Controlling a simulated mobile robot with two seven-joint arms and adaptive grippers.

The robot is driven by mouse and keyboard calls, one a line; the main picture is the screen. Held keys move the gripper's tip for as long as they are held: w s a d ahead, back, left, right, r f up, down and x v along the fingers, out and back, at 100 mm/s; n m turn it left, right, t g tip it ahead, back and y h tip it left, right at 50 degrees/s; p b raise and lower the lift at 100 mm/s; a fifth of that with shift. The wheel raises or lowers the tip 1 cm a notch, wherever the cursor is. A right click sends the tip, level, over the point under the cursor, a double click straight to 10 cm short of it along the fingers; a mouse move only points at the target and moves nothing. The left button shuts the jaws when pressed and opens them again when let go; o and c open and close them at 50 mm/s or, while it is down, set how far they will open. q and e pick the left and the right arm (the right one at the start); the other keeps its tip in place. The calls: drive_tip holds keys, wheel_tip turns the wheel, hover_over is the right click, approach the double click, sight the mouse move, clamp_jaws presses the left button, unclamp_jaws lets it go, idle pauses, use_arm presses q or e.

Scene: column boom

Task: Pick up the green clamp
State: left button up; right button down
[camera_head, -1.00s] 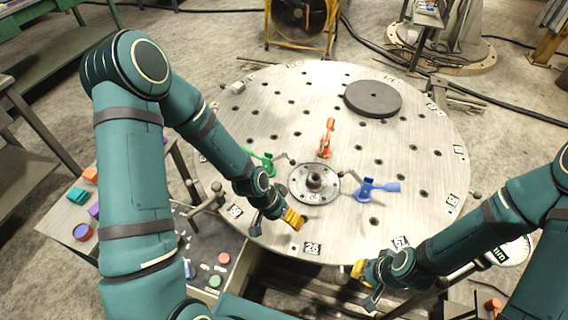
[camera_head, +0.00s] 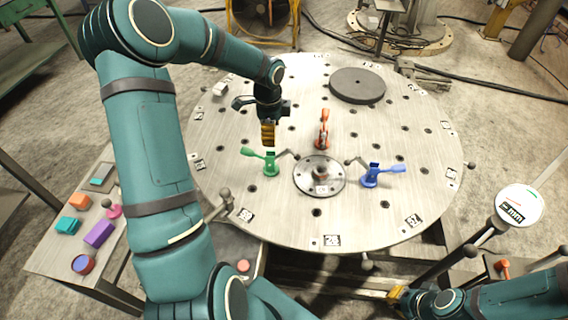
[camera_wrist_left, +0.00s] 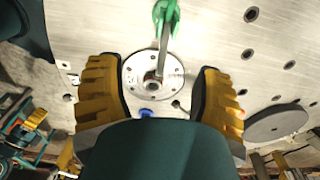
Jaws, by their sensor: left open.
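The green clamp (camera_head: 270,165) stands on the round metal table (camera_head: 225,200), left of the central hub (camera_head: 319,174), with its arm toward the hub. In the left wrist view the green clamp (camera_wrist_left: 166,14) shows at the top edge, partly cut off. My left gripper (camera_head: 268,134) hangs just above and behind the clamp, pointing down, apart from it. Its yellow fingers are spread with nothing between them in the left wrist view (camera_wrist_left: 160,95). My right gripper (camera_head: 397,294) is low at the bottom right, off the table; its finger opening is not clear.
An orange clamp (camera_head: 322,130) stands behind the hub and a blue clamp (camera_head: 376,174) to its right. A dark disc (camera_head: 357,85) lies at the back right of the table. A side table (camera_head: 50,262) with several coloured blocks stands at the left.

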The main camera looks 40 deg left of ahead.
sight(270, 153)
use_arm(q)
drive_tip(key=f, duration=0.2)
drive_tip(key=f+b, duration=0.1)
drive_tip(key=f, duration=0.2)
drive_tip(key=f+b, duration=0.1)
drive_tip(key=f, duration=0.2)
drive_tip(key=shift+w+a, duration=0.15)
drive_tip(key=shift+a, duration=0.2)
drive_tip(key=shift+a+f+b, duration=0.15)
drive_tip(key=shift+f+b, duration=0.2)
drive_tip(key=shift+f, duration=1)
drive_tip(key=shift+a+f+b, duration=0.1)
drive_tip(key=shift+f+b, duration=0.25)
drive_tip(key=shift+f, duration=0.95)
drive_tip(key=shift+r, duration=0.1)
clamp_jaws()
